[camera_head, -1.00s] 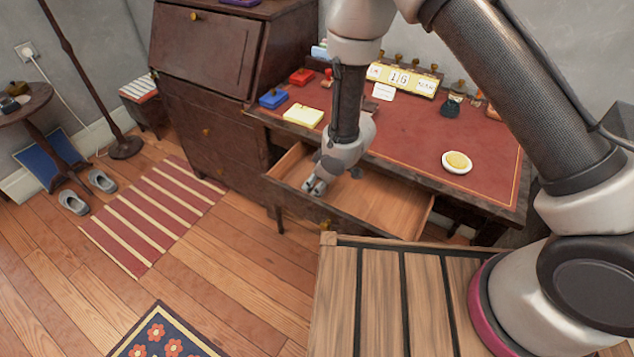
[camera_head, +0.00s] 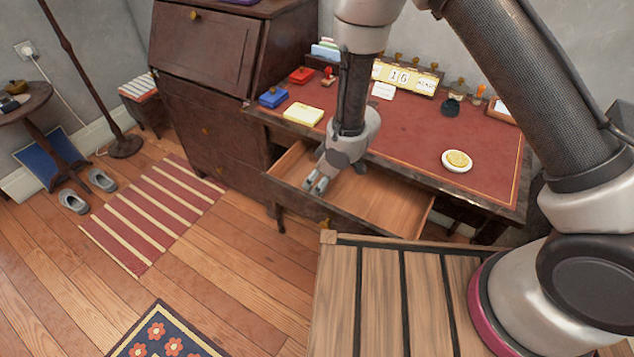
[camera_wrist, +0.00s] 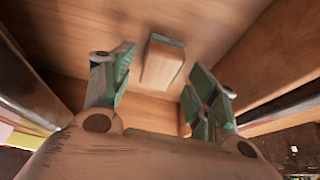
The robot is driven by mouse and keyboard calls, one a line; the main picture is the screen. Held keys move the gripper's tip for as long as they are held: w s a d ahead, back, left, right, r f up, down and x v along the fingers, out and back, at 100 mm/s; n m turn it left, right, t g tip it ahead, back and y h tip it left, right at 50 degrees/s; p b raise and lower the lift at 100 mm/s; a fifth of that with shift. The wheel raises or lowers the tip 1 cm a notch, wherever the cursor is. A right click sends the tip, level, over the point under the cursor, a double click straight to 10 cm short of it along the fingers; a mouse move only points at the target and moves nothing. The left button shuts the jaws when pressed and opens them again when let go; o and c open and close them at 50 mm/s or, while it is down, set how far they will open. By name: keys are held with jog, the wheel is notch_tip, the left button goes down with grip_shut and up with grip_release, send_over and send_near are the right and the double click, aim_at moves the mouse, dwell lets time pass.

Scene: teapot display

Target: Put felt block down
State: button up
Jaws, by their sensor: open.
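The felt block (camera_wrist: 162,63), pale wood with a green felt edge, lies on the wooden floor of the open drawer (camera_head: 390,205) in the wrist view. My gripper (camera_head: 317,184) is over the left part of the drawer in the head view. Its two fingers are spread apart, one to each side of the block in the wrist picture, with clear gaps and nothing held. I cannot make out the block in the head view, where my arm covers part of the drawer.
Drawer walls stand close around my gripper. The right part of the drawer looks bare.

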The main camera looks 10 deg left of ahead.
jog(key=w+d+r+m+t+h, duration=0.1)
jog(key=w+d+r, duration=0.1)
jog(key=d+r, duration=0.6)
jog(key=w+d+r+m+t, duration=0.15)
jog(key=d+r, duration=0.35)
jog(key=r, duration=0.6)
jog(key=s+d+r+m+h, duration=0.1)
jog(key=d+r+m+h, duration=0.3)
jog(key=d+r, duration=1.05)
jog(key=s+d+r+m, duration=0.3)
jog(key=s+d, duration=0.4)
jog(key=s, duration=0.3)
jog(key=s+d+r+m, duration=0.3)
jog(key=s+d+r, duration=0.2)
jog(key=s+d, duration=0.3)
jog(key=s, duration=0.2)
jog(key=shift+s+d+r+m+y, duration=0.15)
jog(key=shift+s+d+m+y, duration=0.05)
jog(key=shift+s+m+y, duration=0.15)
jog(key=shift+o, duration=0.4)
